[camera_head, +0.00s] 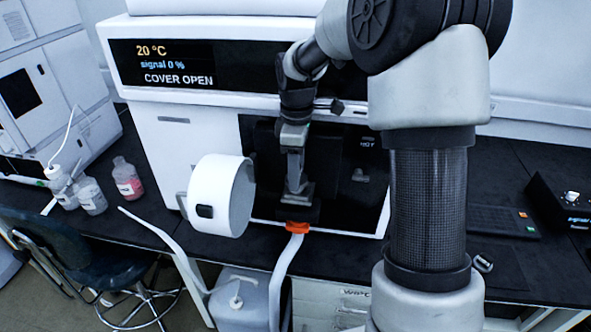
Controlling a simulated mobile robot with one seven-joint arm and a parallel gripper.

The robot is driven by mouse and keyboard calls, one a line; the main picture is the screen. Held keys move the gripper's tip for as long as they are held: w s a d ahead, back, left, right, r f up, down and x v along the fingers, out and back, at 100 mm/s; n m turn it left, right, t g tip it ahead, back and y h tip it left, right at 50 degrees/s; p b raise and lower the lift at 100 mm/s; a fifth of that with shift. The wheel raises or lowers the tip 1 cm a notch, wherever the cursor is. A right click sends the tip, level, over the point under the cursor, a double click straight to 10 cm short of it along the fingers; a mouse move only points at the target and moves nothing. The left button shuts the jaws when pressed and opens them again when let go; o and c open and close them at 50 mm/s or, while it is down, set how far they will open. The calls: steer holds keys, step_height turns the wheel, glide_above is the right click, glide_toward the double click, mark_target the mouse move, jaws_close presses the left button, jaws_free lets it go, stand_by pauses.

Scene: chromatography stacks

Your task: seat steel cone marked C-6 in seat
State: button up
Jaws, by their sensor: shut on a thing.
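My gripper (297,192) points down in front of the dark open bay (340,165) of the white instrument (170,140). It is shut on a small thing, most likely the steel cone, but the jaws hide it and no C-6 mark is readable. The seat is not clear to see; the dark bay and my gripper cover that area. An orange piece (297,227) shows just below my gripper, at the bay's lower front edge. The white round cover (218,195) is swung open to the left of my gripper. The display (178,64) reads 20 °C, signal 0 %, COVER OPEN.
The open cover stands close to the left of my gripper. Bottles (127,178) stand at the left. A dark keypad box (500,220) lies at the right. My arm blocks the right middle.

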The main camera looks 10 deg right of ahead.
steer(key=shift+w+d+f, duration=0.1)
steer(key=shift+d+f, duration=0.35)
steer(key=shift+d, duration=0.05)
steer(key=o, duration=1.3)
steer(key=r, duration=1.2)
steer(key=r+p, duration=0.1)
steer(key=r, duration=0.5)
steer(key=shift+a+r, duration=0.15)
steer(key=shift+a, duration=0.25)
steer(key=shift+s, duration=0.2)
steer(key=s+r+m+t, duration=0.3)
steer(key=s+m, duration=0.4)
steer(key=s, duration=0.7)
steer(key=s+f+m, duration=0.1)
steer(key=s+m, duration=0.1)
steer(key=s, duration=0.1)
steer(key=s+f+m+t+p, duration=0.1)
steer(key=s+f+m, duration=0.1)
steer(key=s, duration=0.1)
steer(key=s+f+m+t, duration=0.1)
steer(key=s+m, duration=0.1)
steer(key=s, duration=0.2)
steer(key=shift+d+f+m, duration=0.2)
steer(key=shift+m, duration=0.1)
